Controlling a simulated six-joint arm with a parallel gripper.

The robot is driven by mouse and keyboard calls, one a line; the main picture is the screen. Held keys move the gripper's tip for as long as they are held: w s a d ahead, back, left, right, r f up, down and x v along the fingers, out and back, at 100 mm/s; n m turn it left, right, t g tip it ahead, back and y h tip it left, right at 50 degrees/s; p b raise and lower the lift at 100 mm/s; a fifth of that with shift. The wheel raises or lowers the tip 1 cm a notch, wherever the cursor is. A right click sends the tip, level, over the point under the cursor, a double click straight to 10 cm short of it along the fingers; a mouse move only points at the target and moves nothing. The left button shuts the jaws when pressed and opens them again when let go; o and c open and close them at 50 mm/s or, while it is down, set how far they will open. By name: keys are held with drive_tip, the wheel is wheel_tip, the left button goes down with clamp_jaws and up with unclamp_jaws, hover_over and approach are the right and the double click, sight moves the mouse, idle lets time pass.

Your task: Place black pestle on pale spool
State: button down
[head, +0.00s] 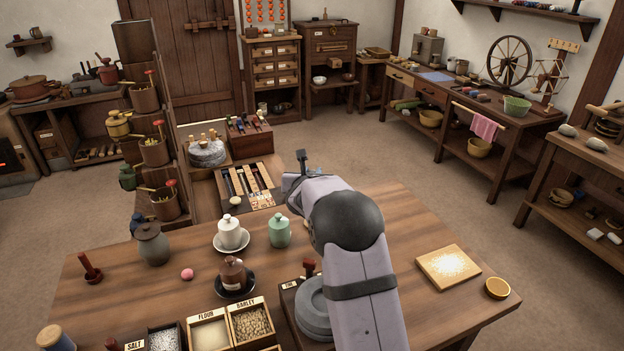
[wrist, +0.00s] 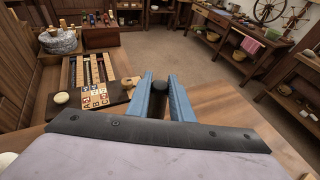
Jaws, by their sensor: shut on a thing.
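My gripper (wrist: 160,78) is shut on a dark upright thing that looks like the black pestle (wrist: 158,86), held between the blue fingers in the wrist view. In the head view, my gripper (head: 297,180) is beyond the table's far edge, and the dark pestle top (head: 301,158) rises above it. The pestle's lower end is hidden. A spool with a pale wooden top and bluish body (head: 57,337) stands at the near left corner of the table in the head view, far from my gripper. I cannot tell surely that this is the pale spool.
The table (head: 130,295) holds a grey lidded jar (head: 153,245), white pot (head: 230,233), green jar (head: 279,231), brown pot (head: 232,274), red pestle-like thing (head: 90,268) and pink ball (head: 187,274). Labelled bins (head: 209,331) and grey stone discs (head: 314,308) stand in front.

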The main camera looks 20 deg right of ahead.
drive_tip(key=shift+f, duration=0.75)
drive_tip(key=shift+f+b, duration=0.2)
drive_tip(key=shift+b, duration=0.1)
drive_tip(key=c, duration=1.6)
unclamp_jaws()
drive_tip(key=shift+o, duration=0.2)
drive_tip(key=shift+r, duration=0.15)
drive_tip(key=shift+r+p, duration=0.15)
drive_tip(key=shift+p, duration=0.2)
drive_tip(key=b+v, duration=0.2)
drive_tip(key=v, duration=1)
